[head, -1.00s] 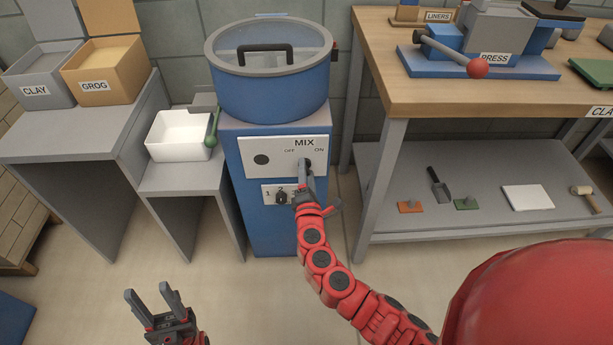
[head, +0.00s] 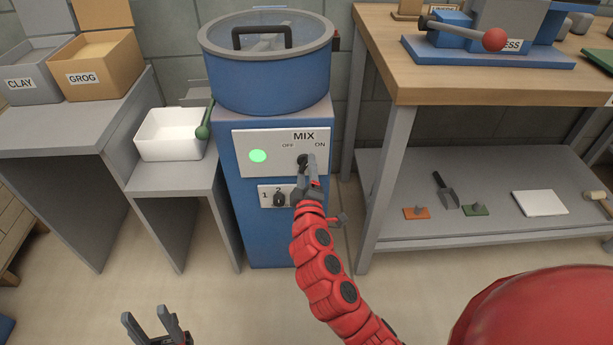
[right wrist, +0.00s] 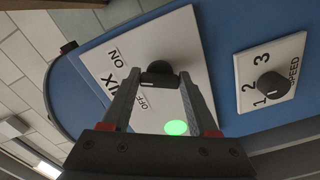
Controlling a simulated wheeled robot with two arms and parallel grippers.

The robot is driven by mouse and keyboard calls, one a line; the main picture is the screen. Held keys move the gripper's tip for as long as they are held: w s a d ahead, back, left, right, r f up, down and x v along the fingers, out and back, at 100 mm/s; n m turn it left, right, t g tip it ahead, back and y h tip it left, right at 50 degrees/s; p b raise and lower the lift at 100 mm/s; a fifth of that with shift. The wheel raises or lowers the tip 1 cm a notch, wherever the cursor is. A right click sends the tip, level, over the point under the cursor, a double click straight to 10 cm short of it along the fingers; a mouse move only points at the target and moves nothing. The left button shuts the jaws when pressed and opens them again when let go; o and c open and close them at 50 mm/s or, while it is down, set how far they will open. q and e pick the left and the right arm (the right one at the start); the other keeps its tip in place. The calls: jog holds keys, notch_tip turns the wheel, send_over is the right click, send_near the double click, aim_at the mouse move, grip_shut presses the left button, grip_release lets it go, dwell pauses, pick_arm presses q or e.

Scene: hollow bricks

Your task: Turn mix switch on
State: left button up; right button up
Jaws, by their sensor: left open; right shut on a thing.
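The blue mixer (head: 265,120) stands in the middle with a lidded drum on top. Its white MIX panel (head: 245,145) carries OFF and ON labels and a round lamp (head: 257,156), which is lit green. The black mix switch (head: 302,161) sits at the right of the panel, partly hidden by my right gripper (head: 307,168). In the right wrist view the mix switch (right wrist: 158,74) is between the fingertips of my right gripper (right wrist: 158,88), which is shut on it. My left gripper (head: 152,322) is open and empty, low at the left, away from the mixer.
A speed dial (head: 279,198) with numbers sits just below the MIX panel. A white tub (head: 172,146) with a green-handled tool is on a low stand at left, by the clay and grog boxes (head: 103,65). A wooden-topped workbench (head: 450,85) stands at right.

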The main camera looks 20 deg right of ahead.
jog(key=shift+f+m+b, duration=0.15)
jog(key=shift+m+b, duration=0.35)
jog(key=shift+m, duration=0.3)
jog(key=o, duration=1.4)
jog(key=shift+p+v, duration=1.65)
jog(key=shift+v, duration=7.1)
